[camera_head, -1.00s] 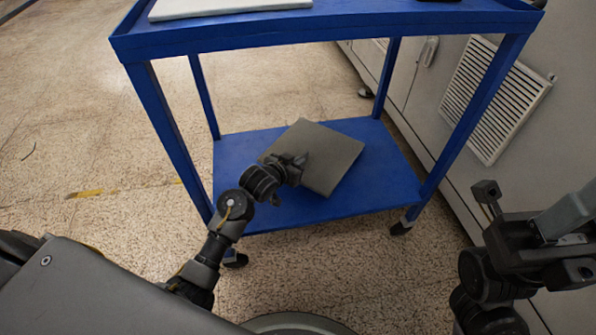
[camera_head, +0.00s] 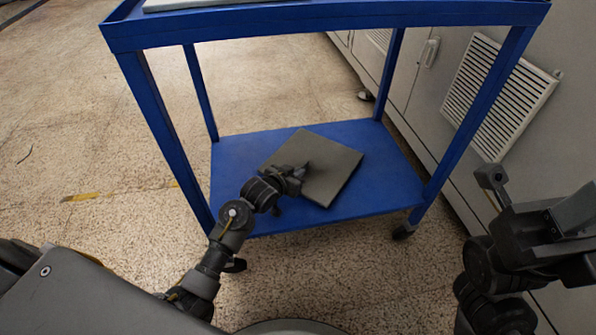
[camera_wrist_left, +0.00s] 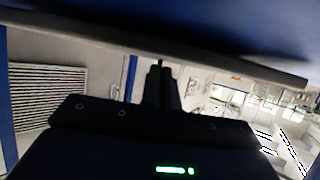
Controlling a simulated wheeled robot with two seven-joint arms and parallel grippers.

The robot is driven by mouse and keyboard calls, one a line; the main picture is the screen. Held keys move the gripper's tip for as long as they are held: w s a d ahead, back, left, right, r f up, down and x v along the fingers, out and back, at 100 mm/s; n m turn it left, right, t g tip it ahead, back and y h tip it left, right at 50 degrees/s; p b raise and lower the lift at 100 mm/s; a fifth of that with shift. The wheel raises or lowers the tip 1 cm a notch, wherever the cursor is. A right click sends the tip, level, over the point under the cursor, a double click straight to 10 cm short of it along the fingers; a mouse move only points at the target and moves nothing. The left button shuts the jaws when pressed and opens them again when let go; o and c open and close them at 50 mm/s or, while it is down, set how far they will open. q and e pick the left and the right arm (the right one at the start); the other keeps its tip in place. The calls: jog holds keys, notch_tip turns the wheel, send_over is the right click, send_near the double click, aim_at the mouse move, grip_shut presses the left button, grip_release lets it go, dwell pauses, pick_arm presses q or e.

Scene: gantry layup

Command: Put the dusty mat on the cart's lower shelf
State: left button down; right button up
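The dusty mat (camera_head: 335,172) is a flat grey square at the lower shelf (camera_head: 385,180) of the blue cart, turned at an angle to the shelf edges. Whether its whole underside rests on the shelf I cannot tell. My left gripper (camera_head: 301,172) is at the mat's near-left edge, its fingers close together on that edge and one lying over the mat's top. In the left wrist view the fingers (camera_wrist_left: 160,82) meet a thin grey edge that looks like the mat's. My right gripper (camera_head: 525,205) is at the right, away from the cart and mat; its finger opening is unclear.
The cart's upper shelf (camera_head: 330,24) hangs over the lower one, with a white panel (camera_head: 200,3) on it. Blue corner posts (camera_head: 165,140) bound the shelf. A grey cabinet with a vent (camera_head: 500,95) stands close on the right. Floor at the left is open.

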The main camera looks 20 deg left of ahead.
pick_arm(q)
jog(key=c, duration=1.7)
grip_release()
